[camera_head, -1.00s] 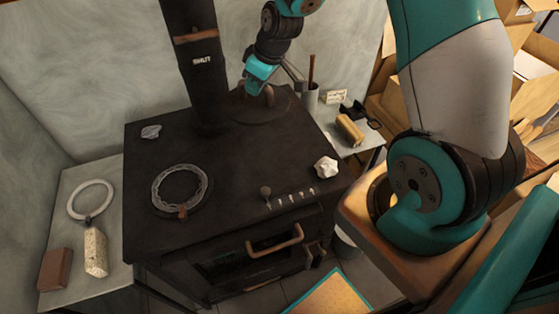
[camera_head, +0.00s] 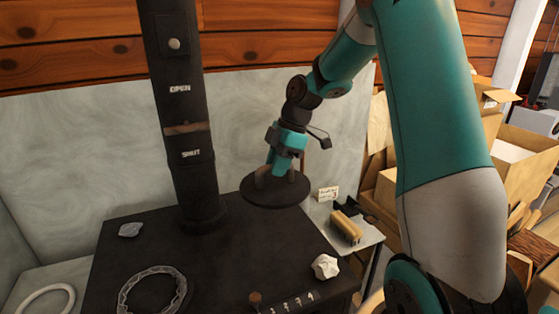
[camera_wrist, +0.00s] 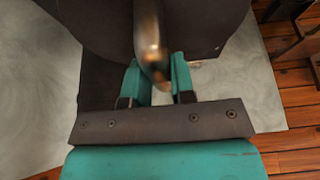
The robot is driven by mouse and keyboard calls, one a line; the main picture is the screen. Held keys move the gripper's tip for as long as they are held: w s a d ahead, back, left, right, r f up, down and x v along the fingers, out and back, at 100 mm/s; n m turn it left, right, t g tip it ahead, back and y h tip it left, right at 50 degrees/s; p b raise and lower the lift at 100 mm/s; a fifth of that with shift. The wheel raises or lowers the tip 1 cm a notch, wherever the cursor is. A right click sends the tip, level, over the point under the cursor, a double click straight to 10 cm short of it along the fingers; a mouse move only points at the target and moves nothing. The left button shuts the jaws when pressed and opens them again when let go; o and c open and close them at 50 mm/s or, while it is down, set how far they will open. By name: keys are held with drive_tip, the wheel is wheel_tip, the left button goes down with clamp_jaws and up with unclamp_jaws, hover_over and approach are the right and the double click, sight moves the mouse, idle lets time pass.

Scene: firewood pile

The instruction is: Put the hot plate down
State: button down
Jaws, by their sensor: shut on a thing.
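The hot plate (camera_head: 262,198) is a dark round disc with a handle on top. In the head view it appears raised over the back right of the black stove (camera_head: 150,250). My gripper (camera_head: 279,172) is above the disc, shut on its handle. In the wrist view the metal handle (camera_wrist: 150,40) runs between the teal fingers (camera_wrist: 155,82), with the dark disc (camera_wrist: 90,25) behind it. The disc's underside is hidden, and its exact height over the stove is hard to judge.
The stovepipe (camera_head: 182,130), marked OPEN and SHUT, stands left of my gripper. A ring-shaped trivet (camera_head: 152,292) and crumpled pale lumps (camera_head: 325,266) lie on the stove. A side table at right holds a brush (camera_head: 346,226) and a card (camera_head: 327,194). Boxes stand farther right.

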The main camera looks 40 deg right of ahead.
wheel_tip(320, 180, down, 16)
drive_tip(key=shift+w+r+p, duration=0.1)
drive_tip(key=shift+p, duration=0.35)
drive_tip(key=shift+f, duration=0.2)
drive_tip(key=c, duration=1)
unclamp_jaws()
drive_tip(key=shift+o, duration=0.2)
drive_tip(key=shift+r, duration=0.1)
